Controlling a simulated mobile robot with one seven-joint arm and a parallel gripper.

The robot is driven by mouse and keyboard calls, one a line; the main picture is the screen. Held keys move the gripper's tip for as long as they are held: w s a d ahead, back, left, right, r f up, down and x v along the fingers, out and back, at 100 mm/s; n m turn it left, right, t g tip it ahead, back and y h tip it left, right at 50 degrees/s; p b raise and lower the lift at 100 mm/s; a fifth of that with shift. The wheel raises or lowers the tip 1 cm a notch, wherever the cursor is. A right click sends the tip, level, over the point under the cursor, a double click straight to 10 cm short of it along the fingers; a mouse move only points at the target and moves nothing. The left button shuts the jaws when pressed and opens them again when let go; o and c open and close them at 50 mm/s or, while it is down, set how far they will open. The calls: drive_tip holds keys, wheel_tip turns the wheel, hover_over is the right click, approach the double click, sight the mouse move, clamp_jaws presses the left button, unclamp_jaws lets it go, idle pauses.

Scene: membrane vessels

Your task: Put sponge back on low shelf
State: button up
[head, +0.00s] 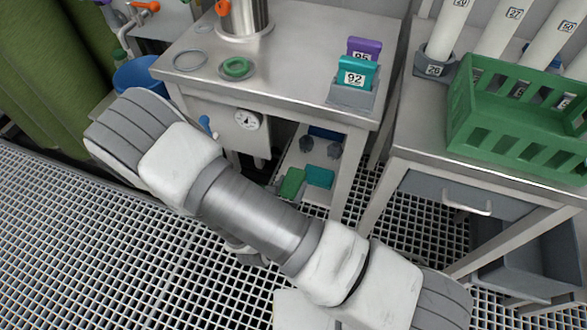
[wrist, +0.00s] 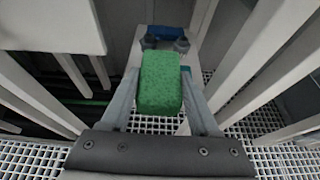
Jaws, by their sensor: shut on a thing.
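The green sponge (wrist: 160,82) is between the two fingers of my gripper (wrist: 160,92), which is shut on it. In the head view the sponge (head: 292,184) shows at the front of the low shelf (head: 318,197), under the steel table. My forearm hides most of the gripper there. The low shelf also shows ahead of the sponge in the wrist view (wrist: 203,48). I cannot tell whether the sponge touches the shelf.
A teal block (head: 320,177) lies just right of the sponge on the shelf. Dark knobbed items (head: 334,150) and a blue thing stand farther back. Table legs (head: 350,178) flank the shelf. A green crate (head: 515,115) is on the right bench.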

drive_tip(key=w+f+b, duration=0.1)
drive_tip(key=w+f, duration=0.1)
drive_tip(key=w, duration=0.2)
drive_tip(key=w+f+b, duration=0.2)
drive_tip(key=w+f, duration=0.1)
drive_tip(key=w, duration=0.1)
drive_tip(key=w+a+f+b, duration=0.1)
drive_tip(key=w+f, duration=0.1)
drive_tip(key=w, duration=0.1)
drive_tip(key=shift+w+f+b, duration=0.35)
drive_tip(key=shift+w+b, duration=0.05)
drive_tip(key=shift+f+b, duration=1)
drive_tip(key=shift+f, duration=0.9)
drive_tip(key=shift+f, duration=0.1)
drive_tip(key=o, duration=1)
drive_tip(key=shift+o, duration=0.2)
drive_tip(key=shift+r, duration=0.2)
drive_tip(key=p+v, duration=0.4)
drive_tip(key=v, duration=0.8)
